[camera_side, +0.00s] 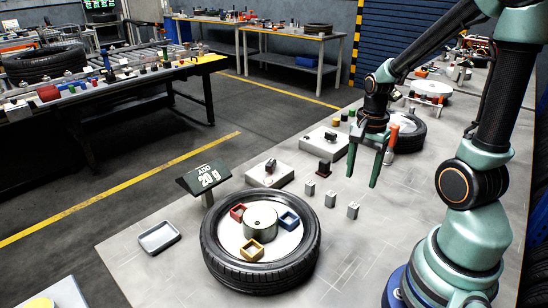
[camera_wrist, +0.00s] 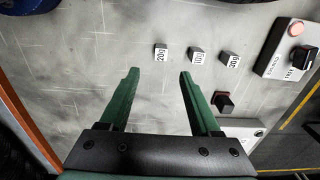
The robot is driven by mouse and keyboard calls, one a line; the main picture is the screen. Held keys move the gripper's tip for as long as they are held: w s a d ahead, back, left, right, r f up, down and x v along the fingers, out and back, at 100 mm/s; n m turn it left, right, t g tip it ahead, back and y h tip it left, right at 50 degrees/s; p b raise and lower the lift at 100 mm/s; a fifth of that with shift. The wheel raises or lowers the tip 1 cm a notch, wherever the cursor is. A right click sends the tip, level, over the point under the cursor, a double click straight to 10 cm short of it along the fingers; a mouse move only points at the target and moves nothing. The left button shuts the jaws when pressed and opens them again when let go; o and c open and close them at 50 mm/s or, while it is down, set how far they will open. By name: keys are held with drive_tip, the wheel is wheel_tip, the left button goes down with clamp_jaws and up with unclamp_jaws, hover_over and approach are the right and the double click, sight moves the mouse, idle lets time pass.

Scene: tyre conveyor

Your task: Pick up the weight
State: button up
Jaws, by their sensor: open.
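Three small grey block weights stand in a row on the grey table. In the wrist view the left one (camera_wrist: 161,54) is labelled 20g, the middle one (camera_wrist: 197,57) appears to read 10g, and the right one's (camera_wrist: 229,60) label is hard to read. In the side view the row shows as a left weight (camera_side: 309,188), middle weight (camera_side: 330,198) and right weight (camera_side: 352,210); labels are not visible there. My gripper (camera_side: 363,176) is open and empty, above the table behind the row. In the wrist view its fingertips (camera_wrist: 158,72) lie just below the 20g weight, apart from it.
A sign (camera_side: 206,180) reads "QTY 20 g". A tyre (camera_side: 264,273) with red, blue and yellow trays lies in front. A grey tray (camera_side: 159,238) is at left. Control boxes (camera_side: 269,174) and a dark red-based switch (camera_side: 324,168) stand near the weights. Table between is clear.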

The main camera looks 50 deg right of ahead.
sight(354, 205)
drive_tip(key=shift+w+a+f, duration=0.1)
drive_tip(key=shift+f, duration=5.4)
clamp_jaws()
